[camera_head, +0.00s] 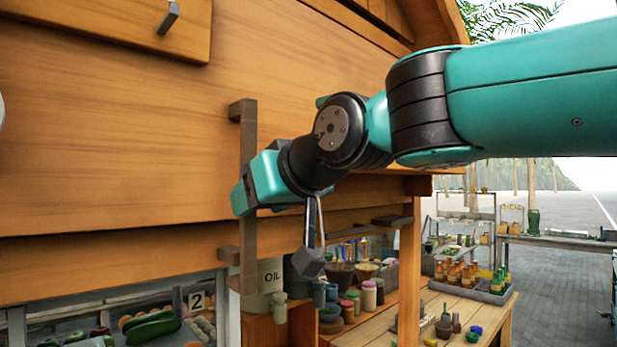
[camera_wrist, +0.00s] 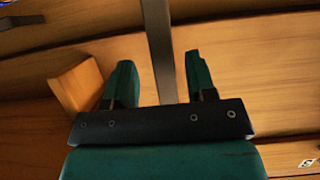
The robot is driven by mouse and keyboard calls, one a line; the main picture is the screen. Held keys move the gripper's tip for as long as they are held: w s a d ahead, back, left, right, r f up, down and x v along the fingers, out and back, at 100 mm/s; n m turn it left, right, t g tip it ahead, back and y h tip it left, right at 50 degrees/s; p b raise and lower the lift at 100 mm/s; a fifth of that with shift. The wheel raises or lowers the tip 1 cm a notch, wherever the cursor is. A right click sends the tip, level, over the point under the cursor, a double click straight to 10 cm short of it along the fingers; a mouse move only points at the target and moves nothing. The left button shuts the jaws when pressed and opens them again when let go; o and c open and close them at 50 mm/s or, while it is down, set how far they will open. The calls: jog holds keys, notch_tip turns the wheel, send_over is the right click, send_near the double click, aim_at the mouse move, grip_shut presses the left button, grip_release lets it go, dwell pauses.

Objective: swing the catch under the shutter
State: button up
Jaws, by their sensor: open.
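The wooden shutter (camera_head: 100,130) fills the left and middle of the head view. A long grey-brown upright bar (camera_head: 248,150) stands out from it and reaches down past its lower edge. I cannot tell whether this bar is a handle or the catch. A shorter dark bracket (camera_head: 392,221) sits on the rail below, to the right, and could also be the catch. My gripper (camera_head: 242,197) is at the middle of the upright bar. In the wrist view my gripper (camera_wrist: 161,75) is open, its green fingers on either side of the bar (camera_wrist: 160,45), with gaps visible.
A wooden block (camera_wrist: 78,87) sticks out left of the fingers in the wrist view. Below the shutter, an oil can (camera_head: 270,275), jars (camera_head: 368,296) and a vegetable crate (camera_head: 150,328) stand inside the stall. A wooden post (camera_head: 410,270) rises at the right.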

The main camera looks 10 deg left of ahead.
jog(key=b+v, duration=0.4)
jog(key=v, duration=1)
jog(key=shift+s, duration=0.1)
jog(key=d+f+g+h, duration=0.1)
jog(key=d+f, duration=0.2)
jog(key=f, duration=0.3)
jog(key=d+f+m+g+h, duration=0.1)
jog(key=d+f+h, duration=0.15)
jog(key=f, duration=0.35)
jog(key=d+f+g+h, duration=0.1)
jog(key=d+f, duration=0.2)
jog(key=f, duration=0.3)
jog(key=s+d+f+m+g+h, duration=0.1)
jog(key=s+d+f+g, duration=0.1)
jog(key=s+d+f, duration=0.3)
jog(key=s+d+f+m+g+h, duration=0.1)
jog(key=s+d+f+g, duration=0.2)
jog(key=f, duration=1)
jog(key=s+d, duration=0.2)
jog(key=s, duration=0.2)
jog(key=shift+s+d+f+m, duration=0.2)
jog(key=shift+s+d+m, duration=0.1)
jog(key=shift+s, duration=0.1)
jog(key=shift+c, duration=0.8)
